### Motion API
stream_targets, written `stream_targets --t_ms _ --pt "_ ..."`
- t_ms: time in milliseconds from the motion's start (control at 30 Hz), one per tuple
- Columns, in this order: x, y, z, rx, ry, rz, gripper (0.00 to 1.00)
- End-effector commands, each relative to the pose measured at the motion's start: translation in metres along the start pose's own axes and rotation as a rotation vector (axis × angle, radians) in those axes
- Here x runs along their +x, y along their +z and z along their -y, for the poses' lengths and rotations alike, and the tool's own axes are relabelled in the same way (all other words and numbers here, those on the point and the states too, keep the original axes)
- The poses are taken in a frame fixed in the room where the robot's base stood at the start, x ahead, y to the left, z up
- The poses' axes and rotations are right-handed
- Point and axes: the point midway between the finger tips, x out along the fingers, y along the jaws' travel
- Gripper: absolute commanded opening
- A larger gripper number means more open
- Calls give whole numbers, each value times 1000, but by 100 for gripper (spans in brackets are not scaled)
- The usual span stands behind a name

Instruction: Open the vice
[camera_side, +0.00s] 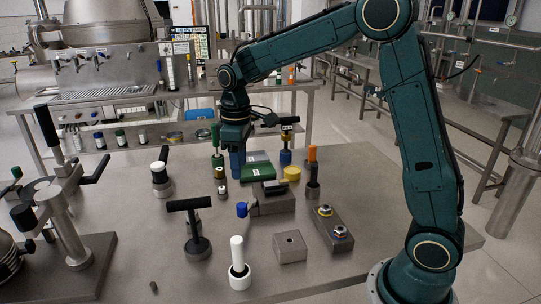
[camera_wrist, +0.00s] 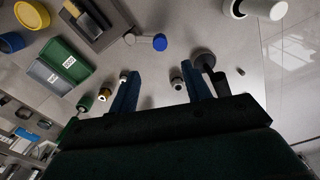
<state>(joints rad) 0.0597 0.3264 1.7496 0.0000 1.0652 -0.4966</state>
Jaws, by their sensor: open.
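The vice (camera_side: 272,205) is a grey metal block on the table in the middle of the side view, with dark parts at its top. Its handle ends in a round blue knob (camera_side: 242,209) on the left. In the wrist view the vice (camera_wrist: 98,42) is at the upper left, partly cut off by the frame edge, with the blue knob (camera_wrist: 160,42) on its right. I cannot tell how far apart the jaws are. My gripper (camera_side: 237,165) points down behind and left of the vice, apart from it. Its two blue fingers (camera_wrist: 160,92) are spread and empty.
Green and grey labelled blocks (camera_side: 257,170) lie beside my gripper. A yellow round piece (camera_side: 291,173) is behind the vice. A black T-handled tool (camera_side: 193,232), a white cylinder (camera_side: 238,258) and a holed block (camera_side: 290,246) stand nearer the front. Small bottles stand left of the gripper.

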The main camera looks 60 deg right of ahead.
Motion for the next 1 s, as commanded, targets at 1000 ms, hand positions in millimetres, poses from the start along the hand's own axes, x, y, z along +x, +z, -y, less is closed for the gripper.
stream_targets --t_ms 1000 --pt "126 0 0 0 -1 2 48"
